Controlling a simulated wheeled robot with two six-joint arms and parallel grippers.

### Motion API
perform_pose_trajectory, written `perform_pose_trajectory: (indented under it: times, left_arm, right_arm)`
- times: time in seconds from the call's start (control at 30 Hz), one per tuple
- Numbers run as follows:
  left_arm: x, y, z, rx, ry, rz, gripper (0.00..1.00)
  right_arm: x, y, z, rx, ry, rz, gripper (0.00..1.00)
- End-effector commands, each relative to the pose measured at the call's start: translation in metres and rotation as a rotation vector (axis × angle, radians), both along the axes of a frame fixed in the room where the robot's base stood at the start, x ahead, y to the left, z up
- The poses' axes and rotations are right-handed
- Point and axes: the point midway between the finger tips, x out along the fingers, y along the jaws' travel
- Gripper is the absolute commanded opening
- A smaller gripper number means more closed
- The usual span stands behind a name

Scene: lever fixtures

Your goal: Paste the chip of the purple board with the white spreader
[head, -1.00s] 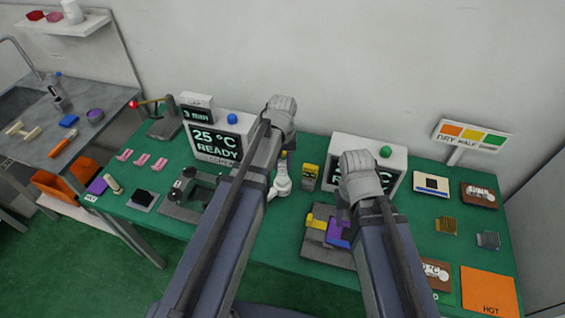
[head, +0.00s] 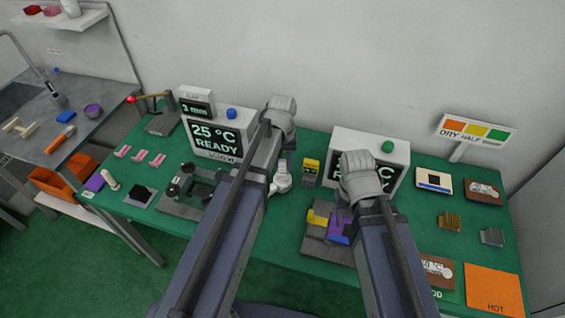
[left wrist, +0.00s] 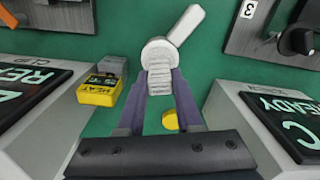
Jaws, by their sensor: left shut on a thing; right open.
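The white spreader (left wrist: 160,62) is between the fingers of my left gripper (left wrist: 160,92), its pale bar angled up and right. In the head view, the white spreader (head: 281,181) shows below my left gripper (head: 285,158), above or at the green bench. A bright purple board (head: 338,233) lies on a dark grey fixture at bench centre right, beside a yellow block. My right arm partly covers it, and I cannot make out its chip. My right gripper (head: 360,185) is open above the fixture; its fingertips are mostly hidden behind its wrist.
A yellow HEAT box (head: 310,172) stands between two display machines, the left (head: 213,140) reading 25 °C READY. A grey fixture with black knobs (head: 190,190) is left of my left arm. An orange HOT mat (head: 492,287) lies at front right.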

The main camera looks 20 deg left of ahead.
Motion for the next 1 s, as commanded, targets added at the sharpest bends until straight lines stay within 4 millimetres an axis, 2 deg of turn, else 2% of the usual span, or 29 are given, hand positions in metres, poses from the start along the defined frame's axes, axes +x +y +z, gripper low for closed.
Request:
perform_pose_trajectory:
  times: [1.0]
  left_arm:
    - [0.0000,0.0000,-0.0098,0.000,0.000,0.000,0.00]
  right_arm:
    - [0.0000,0.0000,-0.0098,0.000,0.000,0.000,0.50]
